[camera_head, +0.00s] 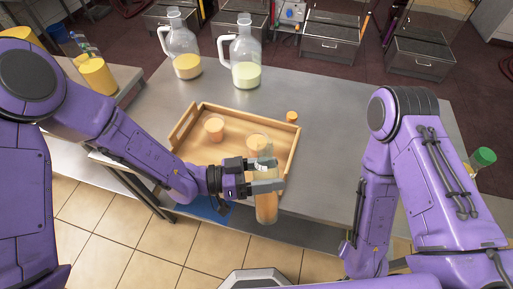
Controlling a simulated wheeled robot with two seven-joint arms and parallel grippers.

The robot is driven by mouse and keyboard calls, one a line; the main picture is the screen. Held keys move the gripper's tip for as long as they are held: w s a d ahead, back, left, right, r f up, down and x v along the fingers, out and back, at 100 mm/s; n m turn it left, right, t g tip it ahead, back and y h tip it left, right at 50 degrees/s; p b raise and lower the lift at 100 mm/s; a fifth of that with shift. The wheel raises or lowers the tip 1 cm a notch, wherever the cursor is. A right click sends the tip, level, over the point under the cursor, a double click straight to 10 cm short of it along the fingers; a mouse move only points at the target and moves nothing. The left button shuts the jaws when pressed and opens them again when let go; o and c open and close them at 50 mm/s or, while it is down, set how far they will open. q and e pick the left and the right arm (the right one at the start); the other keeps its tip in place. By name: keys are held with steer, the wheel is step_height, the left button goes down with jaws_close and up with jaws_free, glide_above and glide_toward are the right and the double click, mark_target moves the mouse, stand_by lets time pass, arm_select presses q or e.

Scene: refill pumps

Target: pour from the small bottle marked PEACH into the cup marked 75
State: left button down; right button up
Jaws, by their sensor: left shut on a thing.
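My left gripper (268,178) is shut on a small clear bottle (266,207) with peach-orange liquid, near the front edge of the wooden tray (184,128). The bottle looks roughly upright, and its mouth seems uncapped. One cup (214,129) with pale orange contents stands in the tray's left part. A second, similar cup (258,142) stands just behind the bottle's top, which partly overlaps it in the picture. I cannot read any marking on the cups or the bottle. My right arm is in view at the right, but its gripper is not.
Two glass jugs, one with yellow-orange liquid (187,66) and one with pale green liquid (246,75), stand at the back of the steel table (330,130). A small orange cap (292,116) lies by the tray's back right corner.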

arm_select(q)
steer(key=shift+s+d+r+m+b, duration=0.15)
steer(key=shift+s+r+m, duration=0.2)
steer(key=shift+s+m, duration=0.4)
steer(key=shift+s+r+m+b, duration=0.2)
steer(key=shift+s+r+m, duration=0.25)
steer(key=shift+s, duration=0.45)
steer(key=shift+s+d+r+m+b, duration=0.15)
steer(key=shift+s+r+m, duration=0.1)
steer(key=shift+s+m, duration=0.55)
